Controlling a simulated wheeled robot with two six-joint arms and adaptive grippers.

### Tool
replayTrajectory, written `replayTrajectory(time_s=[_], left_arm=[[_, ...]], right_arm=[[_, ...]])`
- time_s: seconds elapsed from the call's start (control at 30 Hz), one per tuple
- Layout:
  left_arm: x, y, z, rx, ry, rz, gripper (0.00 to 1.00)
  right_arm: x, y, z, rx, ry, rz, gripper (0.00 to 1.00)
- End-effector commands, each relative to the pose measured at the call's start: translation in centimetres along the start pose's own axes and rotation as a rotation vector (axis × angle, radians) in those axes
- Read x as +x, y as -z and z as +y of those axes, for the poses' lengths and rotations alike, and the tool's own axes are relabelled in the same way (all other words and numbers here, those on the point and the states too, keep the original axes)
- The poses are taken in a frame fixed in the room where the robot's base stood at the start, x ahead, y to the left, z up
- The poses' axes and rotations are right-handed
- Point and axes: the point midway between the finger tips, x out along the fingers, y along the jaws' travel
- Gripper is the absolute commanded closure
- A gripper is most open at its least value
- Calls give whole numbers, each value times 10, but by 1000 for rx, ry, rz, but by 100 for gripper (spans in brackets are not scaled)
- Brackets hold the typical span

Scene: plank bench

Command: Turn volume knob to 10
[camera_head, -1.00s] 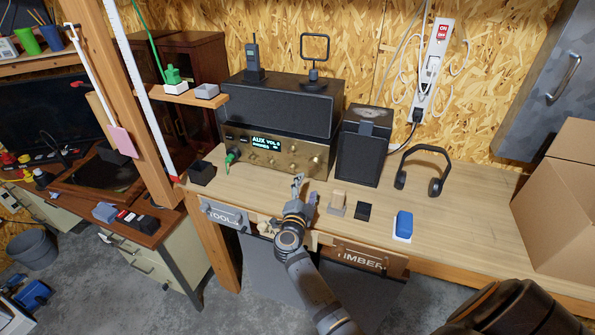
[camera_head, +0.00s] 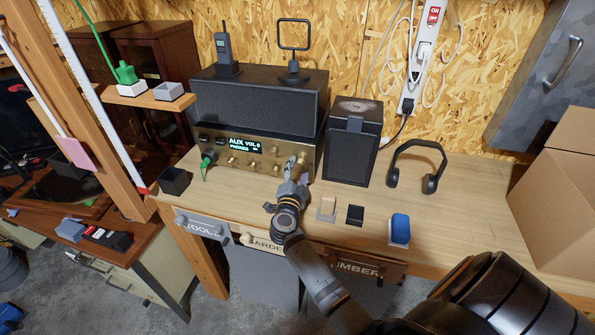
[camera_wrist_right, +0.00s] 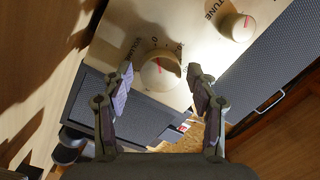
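The amplifier (camera_head: 240,146) has a brass front with several knobs and a lit display (camera_head: 245,144) that reads "AUX VOL" and a digit too small to read surely. My right gripper (camera_head: 292,167) is in front of the right part of this panel. In the right wrist view, my right gripper (camera_wrist_right: 160,82) is open, with one finger on each side of the round brass volume knob (camera_wrist_right: 158,72). The knob has a red pointer line, and a printed scale with a 0 is beside it. I cannot tell whether the fingers touch it. My left gripper is not in view.
The tune knob (camera_wrist_right: 237,27) is close to the volume knob. A green plug (camera_head: 208,160) sits at the panel's left. A black speaker (camera_head: 353,145) stands right of the amplifier. Small blocks, a blue-topped box (camera_head: 400,228) and headphones (camera_head: 418,165) are on the bench (camera_head: 460,220).

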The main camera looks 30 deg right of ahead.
Motion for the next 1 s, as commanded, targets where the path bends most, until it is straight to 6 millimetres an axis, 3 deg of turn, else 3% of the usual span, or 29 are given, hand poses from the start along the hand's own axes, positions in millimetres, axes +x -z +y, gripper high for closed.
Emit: replayTrajectory(time_s=[0.03,0.3,0.67,1.0], left_arm=[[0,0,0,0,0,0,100],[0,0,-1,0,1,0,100],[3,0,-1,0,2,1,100],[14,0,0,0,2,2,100]], right_arm=[[0,0,0,0,0,0,53],[0,0,0,0,0,0,88],[0,-1,1,67,5,5,88],[0,-2,3,333,28,21,88]])
